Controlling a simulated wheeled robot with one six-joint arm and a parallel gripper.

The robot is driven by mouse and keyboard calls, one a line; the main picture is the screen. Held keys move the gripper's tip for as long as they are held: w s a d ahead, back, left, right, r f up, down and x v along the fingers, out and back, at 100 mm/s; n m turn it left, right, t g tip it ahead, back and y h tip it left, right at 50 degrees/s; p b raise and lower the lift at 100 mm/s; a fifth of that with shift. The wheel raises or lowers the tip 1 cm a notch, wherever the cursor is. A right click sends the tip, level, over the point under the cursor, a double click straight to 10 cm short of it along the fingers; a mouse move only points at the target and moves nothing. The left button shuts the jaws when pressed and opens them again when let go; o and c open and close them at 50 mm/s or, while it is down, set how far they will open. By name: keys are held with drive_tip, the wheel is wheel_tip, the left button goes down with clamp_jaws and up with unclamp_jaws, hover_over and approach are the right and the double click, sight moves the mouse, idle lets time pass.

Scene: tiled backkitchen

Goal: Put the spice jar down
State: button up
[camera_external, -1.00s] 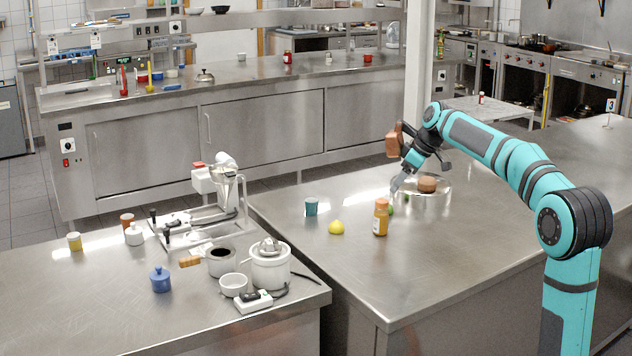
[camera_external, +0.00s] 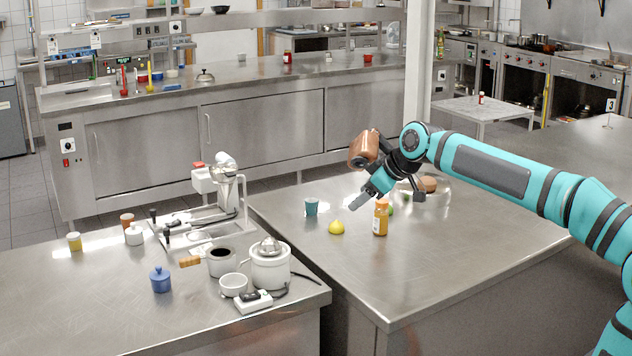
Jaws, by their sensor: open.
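The spice jar, an orange jar with a pale label (camera_external: 380,219), stands upright on the steel table (camera_external: 440,270). Its top lies just below my arm's wrist in the picture. My gripper (camera_external: 354,204) is open and appears empty. It hangs above the table, up and to the left of the jar, with its grey fingers pointing down and left. I see clear space between the fingers and the jar.
A yellow lemon (camera_external: 336,228) and a teal cup (camera_external: 311,206) stand left of the jar. A green item (camera_external: 390,210) and a brown round item (camera_external: 428,184) lie behind it. The table's front is clear. A gap separates the left table (camera_external: 90,310), which holds pots.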

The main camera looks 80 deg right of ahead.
drive_tip(key=s+a+r+t, duration=0.1)
drive_tip(key=s+a+t, duration=0.1)
drive_tip(key=a, duration=1)
drive_tip(key=s+a+t+y, duration=0.1)
drive_tip(key=s+a, duration=0.3)
drive_tip(key=a, duration=0.4)
drive_tip(key=s+a+f+n+t+y, duration=0.1)
drive_tip(key=s+a+t, duration=0.3)
drive_tip(key=a, duration=0.3)
drive_tip(key=s+a+f+t+y, duration=0.1)
drive_tip(key=s+a+t, duration=0.1)
drive_tip(key=s+a, duration=0.4)
drive_tip(key=a, duration=0.2)
drive_tip(key=shift+s+a+f+n, duration=0.15)
drive_tip(key=shift+s+a+n, duration=0.1)
drive_tip(key=shift+a+n, duration=0.1)
